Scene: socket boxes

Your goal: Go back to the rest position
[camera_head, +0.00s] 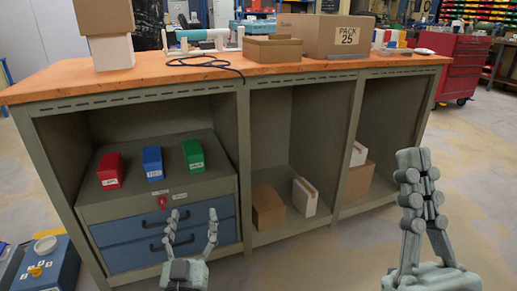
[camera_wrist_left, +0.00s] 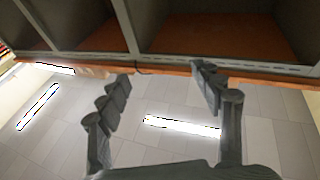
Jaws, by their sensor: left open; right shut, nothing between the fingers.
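My left gripper (camera_head: 191,228) is in the lower middle of the head view, in front of the blue drawers, with its fingers apart and nothing between them. It also shows in the left wrist view (camera_wrist_left: 165,85), open and empty. My right gripper (camera_head: 412,158) is at the right of the head view, fingers together and pointing up, with nothing held. It stands in front of the bench's right end. A red box (camera_head: 110,171), a blue box (camera_head: 153,164) and a green box (camera_head: 193,156) stand in a row on the shelf above the drawers.
The workbench (camera_head: 60,82) has an orange top carrying cartons, including one marked PACK 25 (camera_head: 338,36), and a dark cable. Its open compartments hold a brown box (camera_head: 268,208) and a white box (camera_head: 305,197). A red tool cabinet (camera_head: 464,65) stands behind right. Floor at lower right is clear.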

